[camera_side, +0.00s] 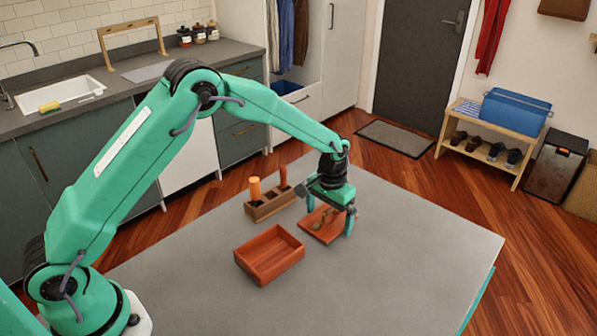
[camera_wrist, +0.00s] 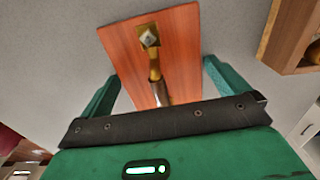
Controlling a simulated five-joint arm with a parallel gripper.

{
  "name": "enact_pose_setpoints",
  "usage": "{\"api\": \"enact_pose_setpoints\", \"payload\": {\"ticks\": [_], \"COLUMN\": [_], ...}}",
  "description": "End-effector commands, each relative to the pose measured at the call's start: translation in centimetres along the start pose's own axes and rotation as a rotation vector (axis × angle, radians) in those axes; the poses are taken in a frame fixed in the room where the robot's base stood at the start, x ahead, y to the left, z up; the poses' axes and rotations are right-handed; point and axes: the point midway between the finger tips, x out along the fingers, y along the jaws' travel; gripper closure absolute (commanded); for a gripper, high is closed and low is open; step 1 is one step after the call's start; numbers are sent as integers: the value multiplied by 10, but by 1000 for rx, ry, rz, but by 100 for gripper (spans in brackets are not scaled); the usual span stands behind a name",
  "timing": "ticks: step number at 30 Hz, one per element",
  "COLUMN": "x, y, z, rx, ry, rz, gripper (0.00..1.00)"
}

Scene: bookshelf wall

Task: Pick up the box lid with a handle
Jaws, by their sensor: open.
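The box lid (camera_side: 316,228) is a flat reddish-brown wooden panel lying on the grey table, right of the open box. It also shows in the wrist view (camera_wrist: 183,45). A brass-coloured handle (camera_wrist: 154,68) stands on its middle; in the side view it is partly hidden by my gripper. My gripper (camera_side: 330,224) is over the lid, pointing down, with its green fingers apart and nothing between them that I can see being held. In the wrist view the fingers show on either side of the lid, and the handle lies between them, its near end cut off by the gripper body.
An open, empty reddish wooden box (camera_side: 270,268) stands left of the lid. Behind it is a wooden block with holes (camera_side: 270,206), holding an orange peg (camera_side: 255,189) and a red-brown peg (camera_side: 283,177). The table (camera_side: 420,245) is clear on the right and in front.

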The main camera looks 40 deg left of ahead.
Motion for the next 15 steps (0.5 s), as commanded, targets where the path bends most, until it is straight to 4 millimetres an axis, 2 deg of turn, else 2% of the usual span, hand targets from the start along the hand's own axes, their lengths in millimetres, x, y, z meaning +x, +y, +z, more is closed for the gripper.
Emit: {"api": "enact_pose_setpoints", "payload": {"ticks": [10, 15], "x": [0, -1], "y": [0, 0], "z": [0, 0], "rx": [0, 0], "ry": [0, 0], "rz": [0, 0], "gripper": [0, 33]}}
